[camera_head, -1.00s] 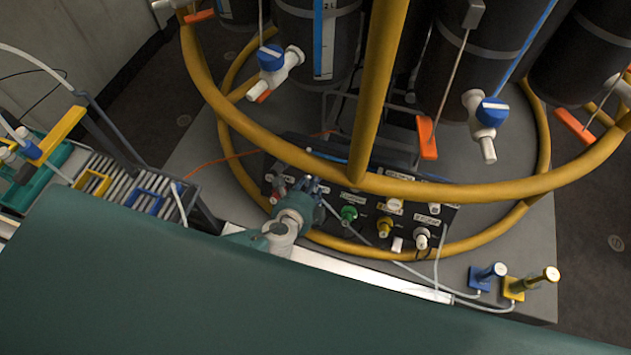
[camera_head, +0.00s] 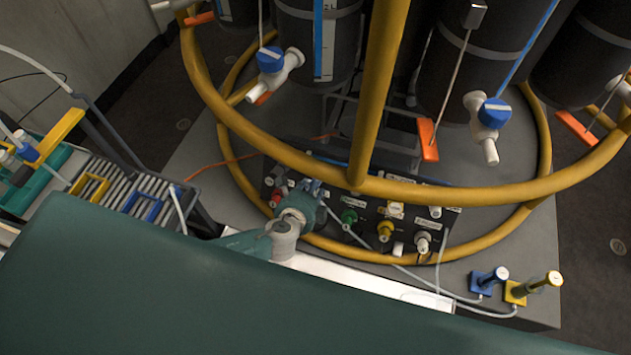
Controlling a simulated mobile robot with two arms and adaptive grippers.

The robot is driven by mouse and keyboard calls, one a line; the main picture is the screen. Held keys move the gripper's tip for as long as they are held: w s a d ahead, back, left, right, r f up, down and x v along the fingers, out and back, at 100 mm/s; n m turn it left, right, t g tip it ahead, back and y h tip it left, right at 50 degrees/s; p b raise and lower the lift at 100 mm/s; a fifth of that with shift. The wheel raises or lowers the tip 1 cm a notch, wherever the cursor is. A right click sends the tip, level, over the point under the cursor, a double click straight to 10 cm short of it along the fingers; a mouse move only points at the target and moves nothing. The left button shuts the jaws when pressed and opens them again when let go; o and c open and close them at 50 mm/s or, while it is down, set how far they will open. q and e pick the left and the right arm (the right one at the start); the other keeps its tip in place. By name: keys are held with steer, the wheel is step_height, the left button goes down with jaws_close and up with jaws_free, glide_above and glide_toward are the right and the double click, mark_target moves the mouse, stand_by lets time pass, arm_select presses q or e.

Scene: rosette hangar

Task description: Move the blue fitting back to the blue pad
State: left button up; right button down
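The blue pad (camera_head: 477,286) sits at the lower right on the grey platform. A short blue piece with a pale round end (camera_head: 496,275) stands tilted on it; I cannot tell whether this is the blue fitting. My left gripper (camera_head: 313,187) is at the front panel (camera_head: 368,208), between the red port and the green port (camera_head: 348,218). Its fingers are small and partly hidden by its own wrist. I cannot see whether they hold anything. A pale tube runs from near the gripper toward the pads. My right gripper is not in view.
The yellow pad (camera_head: 514,293) with a yellow fitting (camera_head: 543,282) stands right beside the blue pad. A yellow ring rail (camera_head: 450,189) passes above the panel. Dark tanks with blue-handled valves (camera_head: 493,113) hang behind. A slatted rack (camera_head: 120,190) is at left.

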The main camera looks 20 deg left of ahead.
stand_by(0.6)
arm_select(q)
jaws_close()
steer(key=shift+r, duration=0.1)
steer(key=p+v, duration=0.3)
steer(key=v, duration=0.3)
stand_by(1.0)
stand_by(0.4)
